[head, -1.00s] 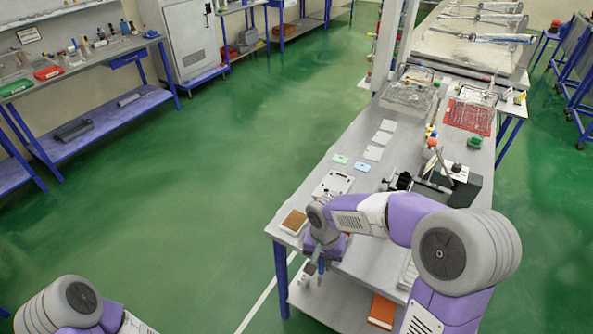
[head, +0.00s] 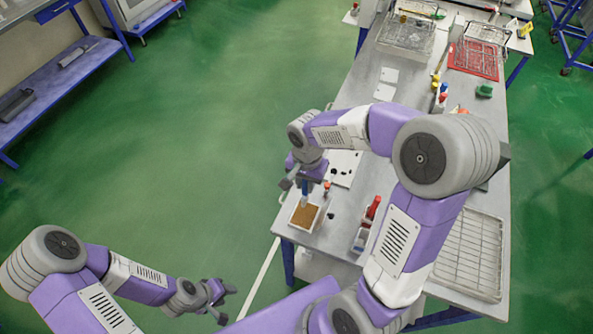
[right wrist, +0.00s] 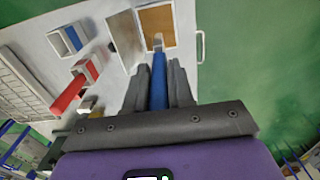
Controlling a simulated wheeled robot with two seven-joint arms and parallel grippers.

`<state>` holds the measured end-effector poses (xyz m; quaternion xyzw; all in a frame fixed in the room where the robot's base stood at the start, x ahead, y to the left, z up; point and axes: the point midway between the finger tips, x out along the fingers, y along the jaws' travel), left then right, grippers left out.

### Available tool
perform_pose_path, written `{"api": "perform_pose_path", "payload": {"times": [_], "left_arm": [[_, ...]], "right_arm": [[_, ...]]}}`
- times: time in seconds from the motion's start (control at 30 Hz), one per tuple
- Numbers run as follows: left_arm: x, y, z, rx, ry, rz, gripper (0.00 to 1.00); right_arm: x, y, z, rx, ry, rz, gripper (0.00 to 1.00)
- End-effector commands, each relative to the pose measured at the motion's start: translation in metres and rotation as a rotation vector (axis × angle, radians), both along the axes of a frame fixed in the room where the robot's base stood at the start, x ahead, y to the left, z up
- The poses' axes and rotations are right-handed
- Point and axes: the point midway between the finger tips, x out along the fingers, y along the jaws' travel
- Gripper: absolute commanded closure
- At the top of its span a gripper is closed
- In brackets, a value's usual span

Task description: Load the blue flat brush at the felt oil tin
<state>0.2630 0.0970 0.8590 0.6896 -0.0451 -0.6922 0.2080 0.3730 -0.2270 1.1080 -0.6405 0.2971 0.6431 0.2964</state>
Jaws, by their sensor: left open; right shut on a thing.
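The felt oil tin (head: 305,217), a pale shallow tin with a brown felt pad, sits at the near left corner of the bench. It also shows at the top of the right wrist view (right wrist: 157,22). My right gripper (head: 303,186) is shut on the blue flat brush (right wrist: 158,78), which points tip first toward the tin. The brush tip overlaps the near edge of the felt in the right wrist view; I cannot tell whether it touches. The brush's blue handle (head: 305,188) shows in the head view. My left gripper (head: 225,303) is open and empty, off the bench over the floor.
A red-handled item (head: 373,208) stands in a small holder right of the tin. A white plate (head: 345,166) with small dark parts lies behind the tin. A wire rack (head: 468,255) is at the right. Floor left of the bench is clear.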

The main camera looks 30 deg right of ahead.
Motion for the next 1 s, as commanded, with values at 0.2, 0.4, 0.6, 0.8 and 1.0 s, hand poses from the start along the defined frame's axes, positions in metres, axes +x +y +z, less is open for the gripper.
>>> {"api": "perform_pose_path", "payload": {"times": [0.2, 0.4, 0.6, 0.8, 1.0], "left_arm": [[0.0, 0.0, -0.007, 0.0, 0.0, 0.0, 0.57], [0.0, 0.0, -0.021, 0.0, -0.001, 0.0, 0.57], [0.0, 0.0, -0.038, 0.0, 0.0, 0.0, 0.57], [0.0, 0.0, -0.046, 0.0, 0.0, 0.0, 0.57], [0.0, 0.0, -0.045, 0.0, 0.0, 0.0, 0.57]], "right_arm": [[0.0, 0.0, -0.011, 0.0, 0.0, 0.001, 1.0], [0.0, 0.0, -0.029, -0.001, 0.001, 0.001, 1.0], [0.0, 0.0, -0.051, -0.001, 0.001, 0.002, 1.0], [0.0, 0.0, -0.062, 0.0, 0.0, 0.002, 1.0], [0.0, 0.0, -0.062, 0.0, 0.0, 0.002, 1.0]]}}
